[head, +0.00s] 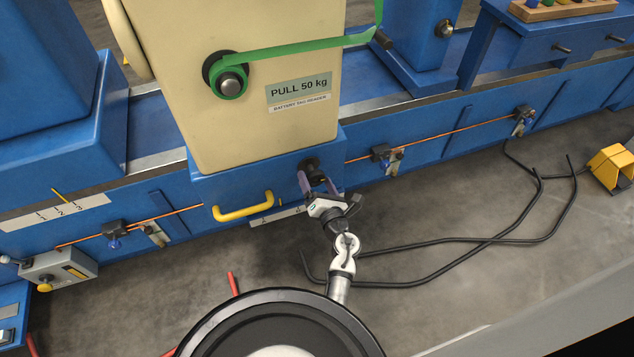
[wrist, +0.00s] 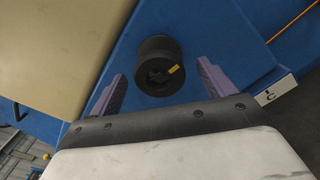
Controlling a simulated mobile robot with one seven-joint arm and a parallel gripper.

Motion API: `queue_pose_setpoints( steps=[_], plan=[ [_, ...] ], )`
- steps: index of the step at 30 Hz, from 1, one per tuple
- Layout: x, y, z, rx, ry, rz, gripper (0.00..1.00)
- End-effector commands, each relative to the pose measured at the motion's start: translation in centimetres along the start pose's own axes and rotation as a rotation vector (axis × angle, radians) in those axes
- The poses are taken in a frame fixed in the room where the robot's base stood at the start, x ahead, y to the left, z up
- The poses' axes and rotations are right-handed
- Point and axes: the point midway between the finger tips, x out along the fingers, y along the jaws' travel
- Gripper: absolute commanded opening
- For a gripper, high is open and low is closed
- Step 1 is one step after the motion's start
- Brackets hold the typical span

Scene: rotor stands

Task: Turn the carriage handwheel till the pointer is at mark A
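A black round knob (head: 309,164), which looks like the carriage handwheel, sits on the blue front of the cream carriage (head: 240,125). In the wrist view the knob (wrist: 150,52) has a dark recessed face with a short yellow mark at its right. My gripper (head: 317,182) is open, its purple fingers pointing at the knob. In the wrist view one finger of my gripper (wrist: 161,72) is on each side of the knob, with visible gaps. A white scale plate (head: 262,220) is below the carriage, partly hidden by my gripper; its end (wrist: 278,93) reads C.
A yellow handle (head: 243,207) sticks out left of the knob. Another white scale (head: 55,213) reads 1, 2, 3, with a yellow pointer. Clamps (head: 381,155) line the orange cord on the blue bed. Black bent rods (head: 440,240) and a yellow pedal (head: 612,168) are on the floor.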

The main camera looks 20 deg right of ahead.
Motion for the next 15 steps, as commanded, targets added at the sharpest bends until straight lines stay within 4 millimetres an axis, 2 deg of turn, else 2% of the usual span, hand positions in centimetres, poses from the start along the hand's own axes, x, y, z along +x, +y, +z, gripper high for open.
queue_pose_setpoints(
  steps=[8,15],
  plan=[
    [-0.2,0.0,0.0,0.000,0.000,0.000,0.82],
    [-2.4,0.0,-0.1,0.001,0.002,0.000,0.82]
  ],
)
